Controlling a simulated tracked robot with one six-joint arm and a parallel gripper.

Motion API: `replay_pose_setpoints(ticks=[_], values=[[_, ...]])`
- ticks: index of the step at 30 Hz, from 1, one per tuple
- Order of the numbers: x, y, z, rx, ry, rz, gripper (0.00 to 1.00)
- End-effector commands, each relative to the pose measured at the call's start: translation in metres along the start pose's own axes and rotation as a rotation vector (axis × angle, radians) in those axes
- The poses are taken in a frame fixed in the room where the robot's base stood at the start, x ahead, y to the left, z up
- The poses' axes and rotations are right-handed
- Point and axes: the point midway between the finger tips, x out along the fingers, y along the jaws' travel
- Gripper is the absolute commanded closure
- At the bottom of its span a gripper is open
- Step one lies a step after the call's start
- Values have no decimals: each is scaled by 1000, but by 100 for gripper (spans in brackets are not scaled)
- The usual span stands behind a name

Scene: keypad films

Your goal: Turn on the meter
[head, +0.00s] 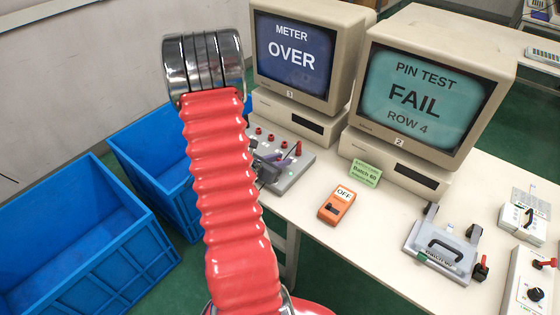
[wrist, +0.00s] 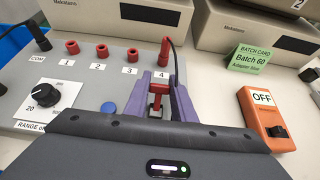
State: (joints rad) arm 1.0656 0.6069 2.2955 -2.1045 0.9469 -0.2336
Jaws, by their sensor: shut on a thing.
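The left monitor (head: 293,48) reads "METER OVER". The grey panel (wrist: 118,60) below it has red jacks numbered 1 to 4, a black range knob (wrist: 44,95) and a blue button (wrist: 108,108). A red plug (wrist: 165,52) with a black lead stands in jack 4. My gripper (wrist: 159,88), with purple fingers, is shut on a red T-shaped piece (wrist: 157,89) just in front of jack 4. The head view shows my gripper (head: 284,164) low over the panel. An orange box (head: 337,204) with a switch shows "OFF".
The right monitor (head: 416,92) reads "PIN TEST FAIL ROW 4". A green batch card (head: 365,173) stands behind the orange box. A grey fixture (head: 440,247) with a black handle lies right. Blue crates (head: 90,235) stand left of the table. Clear tabletop surrounds the orange box.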

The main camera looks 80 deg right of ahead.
Motion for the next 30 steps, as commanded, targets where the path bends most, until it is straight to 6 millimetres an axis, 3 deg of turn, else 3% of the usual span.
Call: replay_pose_setpoints(ticks=[17,18,26,30], values=[[4,0,0,0,95,1,99],[4,0,0,0,95,1,76],[4,0,0,0,94,1,58],[4,0,0,0,94,1,58]])
